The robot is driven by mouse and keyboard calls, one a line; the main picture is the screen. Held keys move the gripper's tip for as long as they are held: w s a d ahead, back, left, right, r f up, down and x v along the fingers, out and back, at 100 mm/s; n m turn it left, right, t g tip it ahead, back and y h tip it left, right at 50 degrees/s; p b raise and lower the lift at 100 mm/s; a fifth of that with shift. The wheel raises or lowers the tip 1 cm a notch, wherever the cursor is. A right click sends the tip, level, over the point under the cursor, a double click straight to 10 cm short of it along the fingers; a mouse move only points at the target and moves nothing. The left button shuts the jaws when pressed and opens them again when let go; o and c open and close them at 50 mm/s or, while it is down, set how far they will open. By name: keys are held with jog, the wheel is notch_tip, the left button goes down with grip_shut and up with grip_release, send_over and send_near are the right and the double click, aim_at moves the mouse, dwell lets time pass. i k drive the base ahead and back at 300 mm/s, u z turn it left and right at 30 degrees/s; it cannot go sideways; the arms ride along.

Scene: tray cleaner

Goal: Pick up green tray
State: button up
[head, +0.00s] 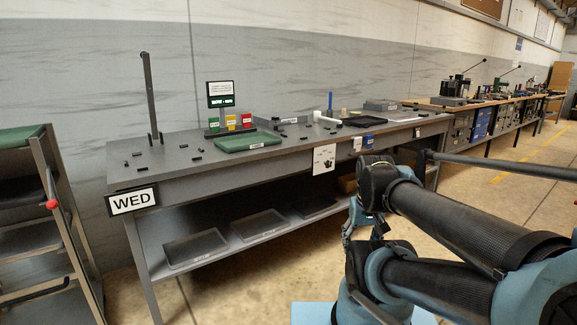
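A green tray (248,141) lies flat on the left half of the grey workbench, with a small white label on its front edge. A second green tray-like piece (20,136) lies on top of the rack at the far left, cut off by the picture edge. My gripper (347,234) seems to be the small dark part hanging below my folded arm, in front of the bench and well apart from both green pieces. Its fingers are too small and covered to read.
The workbench (190,182) holds small dark blocks, a tall post (151,95), coloured boxes (230,122) behind the tray and a black tray (364,121) at right. Grey trays (195,248) lie on its lower shelf. The rack (52,235) stands left. Floor (480,195) is open at right.

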aim_at(230, 144)
jog(key=z, duration=0.05)
jog(key=k, duration=0.5)
jog(key=u, duration=0.6)
jog(key=i, duration=1.5)
jog(key=z, duration=0.5)
